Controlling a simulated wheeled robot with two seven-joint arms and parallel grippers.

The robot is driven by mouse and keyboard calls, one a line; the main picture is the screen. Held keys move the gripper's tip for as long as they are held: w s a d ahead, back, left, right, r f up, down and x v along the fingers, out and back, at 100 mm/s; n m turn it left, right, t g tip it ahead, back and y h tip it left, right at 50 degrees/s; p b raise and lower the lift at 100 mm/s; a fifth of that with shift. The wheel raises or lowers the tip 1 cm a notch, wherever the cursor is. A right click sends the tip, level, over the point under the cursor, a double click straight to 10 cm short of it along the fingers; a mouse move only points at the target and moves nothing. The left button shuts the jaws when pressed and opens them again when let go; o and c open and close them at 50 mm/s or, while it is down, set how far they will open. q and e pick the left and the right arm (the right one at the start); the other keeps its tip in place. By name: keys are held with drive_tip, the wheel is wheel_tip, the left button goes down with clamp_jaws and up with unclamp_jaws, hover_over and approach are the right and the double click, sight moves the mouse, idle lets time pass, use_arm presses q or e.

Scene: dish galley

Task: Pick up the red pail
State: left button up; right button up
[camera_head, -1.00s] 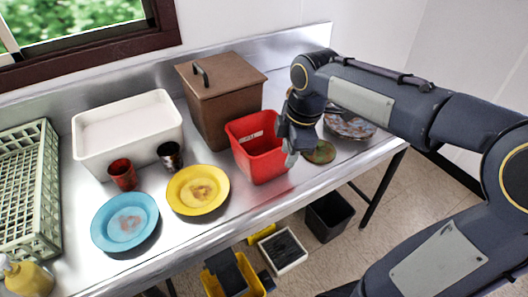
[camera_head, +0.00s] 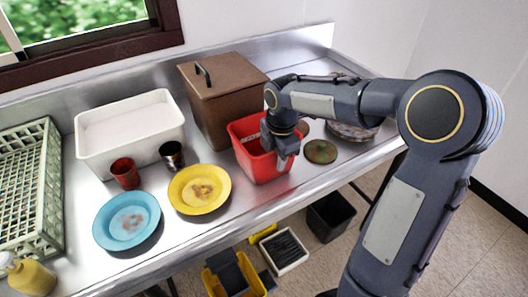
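The red pail (camera_head: 248,152) stands upright on the steel counter, in front of the brown lidded box. My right gripper (camera_head: 280,158) is at the pail's right side, pointing down over its right rim and partly covering it. I cannot make out whether its fingers are apart or closed on the pail wall. The pail still rests on the counter. My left gripper is not in view.
The brown box (camera_head: 222,100) stands close behind the pail. A yellow plate (camera_head: 199,190), a blue plate (camera_head: 127,221), two cups and a white tub (camera_head: 130,135) are to the left. The counter's front edge is near.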

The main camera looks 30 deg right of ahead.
drive_tip(key=shift+c, duration=0.3)
clamp_jaws()
drive_tip(key=shift+r, duration=0.15)
